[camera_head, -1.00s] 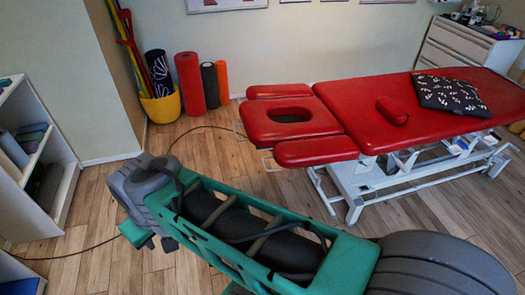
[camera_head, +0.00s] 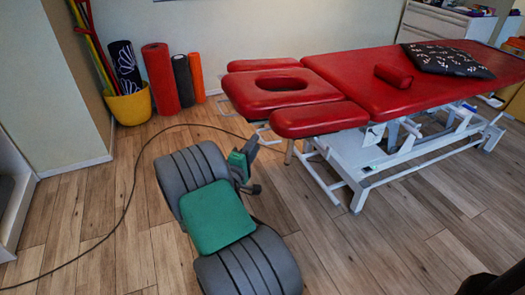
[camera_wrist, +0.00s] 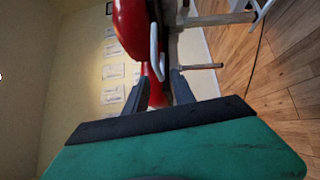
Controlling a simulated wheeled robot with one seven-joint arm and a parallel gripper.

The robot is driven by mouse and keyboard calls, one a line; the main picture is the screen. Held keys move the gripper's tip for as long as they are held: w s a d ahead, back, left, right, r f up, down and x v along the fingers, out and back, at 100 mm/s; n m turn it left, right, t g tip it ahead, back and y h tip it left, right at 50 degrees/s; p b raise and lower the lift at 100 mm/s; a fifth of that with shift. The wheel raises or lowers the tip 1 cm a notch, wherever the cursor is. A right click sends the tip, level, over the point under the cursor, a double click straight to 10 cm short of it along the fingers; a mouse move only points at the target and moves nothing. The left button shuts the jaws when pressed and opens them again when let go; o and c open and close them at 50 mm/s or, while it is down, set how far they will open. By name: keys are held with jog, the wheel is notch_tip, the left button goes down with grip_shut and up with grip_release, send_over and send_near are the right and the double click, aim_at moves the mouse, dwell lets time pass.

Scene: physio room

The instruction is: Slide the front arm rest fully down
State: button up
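The treatment table (camera_head: 415,85) has a red padded top on a white frame. The front arm rest (camera_head: 318,119) is a red pad at its near left corner, close to level with the headrest pad (camera_head: 278,90). A white bar or handle (camera_head: 264,137) shows below its left end. My gripper (camera_head: 252,150) is just left of and below that end; its tips are small and hard to make out here. In the wrist view my gripper (camera_wrist: 161,76) has two dark fingers apart, with a white loop handle (camera_wrist: 156,48) beside a red pad ahead, between or just beyond the tips. I cannot tell whether they touch.
A black cable (camera_head: 130,190) runs across the wooden floor. A yellow bucket (camera_head: 130,106) and rolled mats (camera_head: 160,78) stand by the wall. A red bolster (camera_head: 393,75) and patterned pillow (camera_head: 447,60) lie on the table.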

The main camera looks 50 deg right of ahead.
jog(key=x, duration=0.8)
jog(key=shift+r, duration=0.2)
jog(key=shift+a, duration=0.1)
jog(key=shift+c, duration=0.2)
jog(key=c, duration=0.6)
jog(key=shift+w+r, duration=0.1)
grip_shut()
